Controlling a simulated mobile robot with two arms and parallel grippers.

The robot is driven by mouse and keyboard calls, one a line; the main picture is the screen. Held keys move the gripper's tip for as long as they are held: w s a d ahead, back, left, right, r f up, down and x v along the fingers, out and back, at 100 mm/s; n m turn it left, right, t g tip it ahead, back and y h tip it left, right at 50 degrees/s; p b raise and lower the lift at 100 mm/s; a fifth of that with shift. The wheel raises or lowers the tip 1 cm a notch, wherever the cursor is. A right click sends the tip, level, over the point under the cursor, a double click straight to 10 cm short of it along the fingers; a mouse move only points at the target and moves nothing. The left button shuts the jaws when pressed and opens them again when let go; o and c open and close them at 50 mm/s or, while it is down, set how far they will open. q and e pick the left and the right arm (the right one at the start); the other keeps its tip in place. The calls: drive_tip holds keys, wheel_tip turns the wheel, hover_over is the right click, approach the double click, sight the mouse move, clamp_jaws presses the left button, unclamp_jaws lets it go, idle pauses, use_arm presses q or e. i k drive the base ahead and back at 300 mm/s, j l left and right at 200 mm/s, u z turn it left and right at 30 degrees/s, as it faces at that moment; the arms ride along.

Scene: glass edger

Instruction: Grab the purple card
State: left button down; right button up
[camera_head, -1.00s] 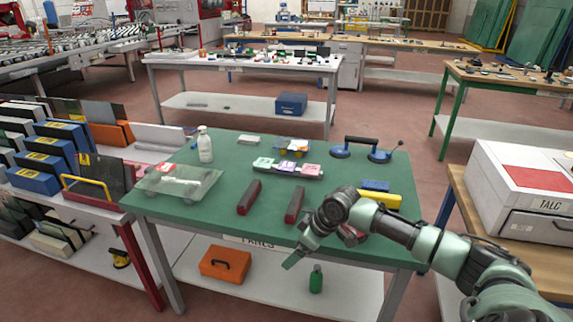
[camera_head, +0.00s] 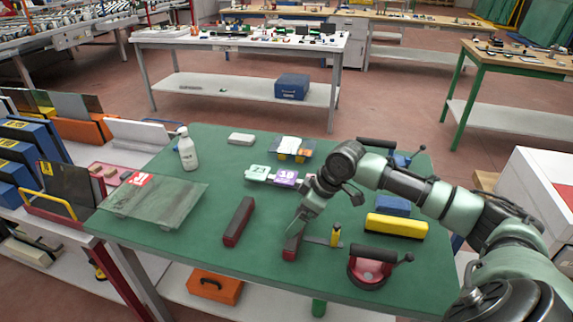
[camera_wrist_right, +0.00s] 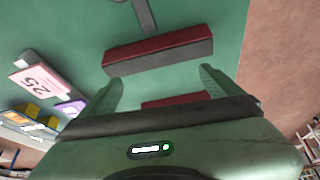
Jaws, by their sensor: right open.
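The purple card (camera_head: 286,178) stands in a dark holder on the green table, just right of a pale green card (camera_head: 257,173). In the right wrist view, part of the purple card (camera_wrist_right: 70,108) shows at the left, outside the jaws, beside a pink card (camera_wrist_right: 37,83) marked 25. My right gripper (camera_head: 294,236) is open and points down, nearer the front of the table than the card and over a dark red bar (camera_head: 291,246). In the wrist view, its fingers (camera_wrist_right: 160,84) are apart with no card between them. My left gripper is out of view.
Another red bar (camera_head: 238,222) lies to the left. A glass pane (camera_head: 155,203) and a white bottle (camera_head: 187,150) are farther left. A yellow block (camera_head: 396,226) and a red suction cup (camera_head: 370,269) are at the right.

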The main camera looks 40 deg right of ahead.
sight(284, 177)
drive_tip(key=i+l, duration=0.7)
